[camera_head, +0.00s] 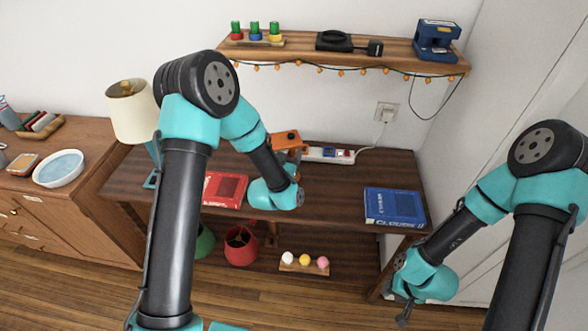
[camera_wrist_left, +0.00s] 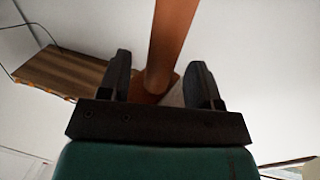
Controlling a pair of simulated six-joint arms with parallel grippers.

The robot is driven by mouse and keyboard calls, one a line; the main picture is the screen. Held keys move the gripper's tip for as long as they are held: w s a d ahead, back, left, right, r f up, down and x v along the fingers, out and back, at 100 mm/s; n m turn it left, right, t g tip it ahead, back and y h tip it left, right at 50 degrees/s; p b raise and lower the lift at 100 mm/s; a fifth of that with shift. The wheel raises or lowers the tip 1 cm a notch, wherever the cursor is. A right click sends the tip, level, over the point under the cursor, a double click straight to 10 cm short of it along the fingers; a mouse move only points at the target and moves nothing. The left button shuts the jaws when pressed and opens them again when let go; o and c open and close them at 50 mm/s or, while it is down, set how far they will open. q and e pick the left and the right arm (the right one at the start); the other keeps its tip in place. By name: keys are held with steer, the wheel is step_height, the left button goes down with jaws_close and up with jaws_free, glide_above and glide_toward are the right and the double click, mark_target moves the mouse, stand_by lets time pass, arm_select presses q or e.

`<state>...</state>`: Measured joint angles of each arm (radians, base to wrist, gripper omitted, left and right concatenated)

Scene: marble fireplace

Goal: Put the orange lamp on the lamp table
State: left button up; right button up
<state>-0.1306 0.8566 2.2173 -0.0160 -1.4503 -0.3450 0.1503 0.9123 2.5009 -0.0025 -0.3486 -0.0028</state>
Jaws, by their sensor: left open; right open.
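The orange lamp (camera_head: 286,139) shows in the head view as a small orange part behind my left wrist; most of it is hidden. In the left wrist view an orange post (camera_wrist_left: 172,40) stands between the two fingers of my left gripper (camera_wrist_left: 160,70), which is open around it. Whether a finger touches the post, I cannot tell. The dark wood table (camera_head: 330,195) lies below; no label shows which table is the lamp table. A teal lamp with a cream shade (camera_head: 132,112) stands at its left end. My right gripper (camera_head: 405,305) is open and empty at the lower right.
A red book (camera_head: 225,190) and a blue book (camera_head: 394,207) lie on the table. A power strip (camera_head: 328,154) lies at its back. A wall shelf (camera_head: 300,48) with a string of lights hangs above. A red shade (camera_head: 240,247) and coloured balls (camera_head: 304,261) are below.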

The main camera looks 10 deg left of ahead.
arm_select(q)
steer(key=shift+c, duration=0.2)
jaws_close()
stand_by(0.6)
